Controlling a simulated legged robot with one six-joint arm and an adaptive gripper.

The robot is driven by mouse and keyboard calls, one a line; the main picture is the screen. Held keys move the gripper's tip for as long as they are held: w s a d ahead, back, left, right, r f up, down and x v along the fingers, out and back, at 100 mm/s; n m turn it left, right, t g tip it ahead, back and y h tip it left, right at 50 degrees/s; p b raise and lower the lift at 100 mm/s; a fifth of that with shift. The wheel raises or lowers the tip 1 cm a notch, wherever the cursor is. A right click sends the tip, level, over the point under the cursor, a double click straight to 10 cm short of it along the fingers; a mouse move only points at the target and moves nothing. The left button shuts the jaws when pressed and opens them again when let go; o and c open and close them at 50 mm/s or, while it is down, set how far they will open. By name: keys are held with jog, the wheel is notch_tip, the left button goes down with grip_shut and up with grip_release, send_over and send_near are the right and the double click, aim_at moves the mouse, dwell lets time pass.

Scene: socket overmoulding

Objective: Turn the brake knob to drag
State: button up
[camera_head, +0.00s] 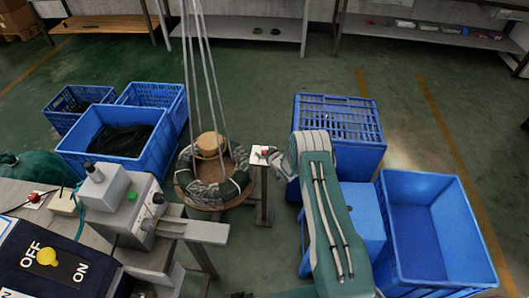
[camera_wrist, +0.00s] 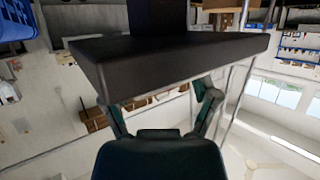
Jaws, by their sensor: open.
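A small red knob (camera_head: 264,152) sits on a white plate on top of a thin post stand (camera_head: 264,190), just right of the round pan with coiled cable in the head view. A yellow knob (camera_head: 47,257) sits on a dark panel marked OFF and ON at the lower left. I see no drag marking, so I cannot tell for sure which is the brake knob. My gripper (camera_wrist: 155,95) shows in the wrist view with its two fingers spread and nothing seen between them. A wide dark slab partly covers the fingers. Neither knob can be made out in the wrist view.
The cable pan (camera_head: 205,205) hangs on ropes left of the post. A grey machine (camera_head: 110,190) with a green button stands at the left. Blue crates (camera_head: 120,165) stand at left, and more (camera_head: 430,230) at right.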

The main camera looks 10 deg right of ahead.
grip_shut()
jog(key=shift+n+y, duration=0.5)
jog(key=n+g+y, duration=0.2)
jog(key=n+y, duration=0.1)
jog(key=shift+n, duration=0.3)
jog(key=shift+n+g+y, duration=1.4)
jog(key=shift+n+g, duration=0.1)
jog(key=shift+g, duration=0.2)
jog(key=shift+n+g+y, duration=0.4)
jog(key=shift+n+g, duration=0.3)
